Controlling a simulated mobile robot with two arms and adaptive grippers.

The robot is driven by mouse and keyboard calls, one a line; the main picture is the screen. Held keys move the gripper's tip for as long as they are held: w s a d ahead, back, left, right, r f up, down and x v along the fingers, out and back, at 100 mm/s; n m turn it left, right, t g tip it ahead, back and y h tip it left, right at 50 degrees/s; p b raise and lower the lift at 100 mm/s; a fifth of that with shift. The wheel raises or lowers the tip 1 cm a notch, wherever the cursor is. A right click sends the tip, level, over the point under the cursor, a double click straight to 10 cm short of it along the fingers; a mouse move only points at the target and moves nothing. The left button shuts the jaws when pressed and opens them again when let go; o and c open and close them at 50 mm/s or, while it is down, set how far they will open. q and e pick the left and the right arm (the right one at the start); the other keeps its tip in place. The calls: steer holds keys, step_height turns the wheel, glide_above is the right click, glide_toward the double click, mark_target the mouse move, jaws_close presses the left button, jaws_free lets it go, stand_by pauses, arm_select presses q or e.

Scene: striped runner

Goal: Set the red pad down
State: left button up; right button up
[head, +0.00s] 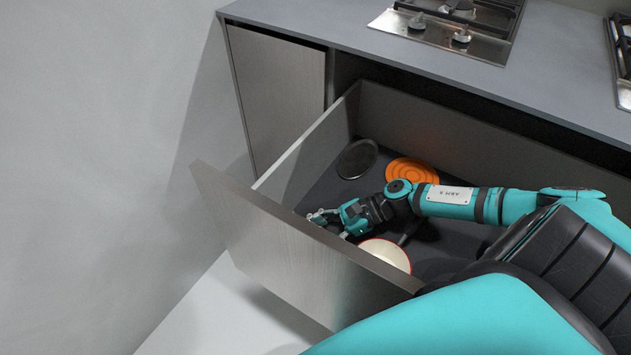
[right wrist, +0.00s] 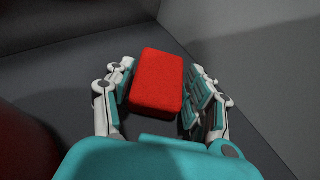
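The red pad (right wrist: 157,82) is a small block with rounded edges, seen in the right wrist view between the fingers of my right gripper (right wrist: 160,88). The fingers stand on either side of it and look open, with a narrow gap on the right; contact on the left is unclear. The dark floor of the drawer (right wrist: 70,85) is beneath the pad. In the head view, my right gripper (head: 325,217) is low inside the open drawer, close behind its front panel (head: 280,250). The pad cannot be made out there. My left gripper is not in view.
A cream bowl with a red rim (head: 385,253) is beside my right gripper. An orange round mat (head: 411,171) and a dark round dish (head: 357,158) lie farther back. The drawer's side wall (head: 310,155) is close. The counter (head: 350,28) overhangs the back.

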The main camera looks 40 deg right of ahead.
steer(key=shift+o, duration=1.2)
steer(key=shift+r, duration=0.1)
steer(key=shift+s+d+r, duration=0.2)
steer(key=shift+d+r, duration=0.1)
steer(key=shift+d, duration=0.25)
steer(key=p+v, duration=0.2)
steer(key=v, duration=0.7)
steer(key=shift+s+d+r, duration=0.2)
steer(key=shift+d+r, duration=0.05)
steer(key=shift+s+d+r, duration=0.15)
steer(key=shift+d+r, duration=0.05)
steer(key=shift+d, duration=0.25)
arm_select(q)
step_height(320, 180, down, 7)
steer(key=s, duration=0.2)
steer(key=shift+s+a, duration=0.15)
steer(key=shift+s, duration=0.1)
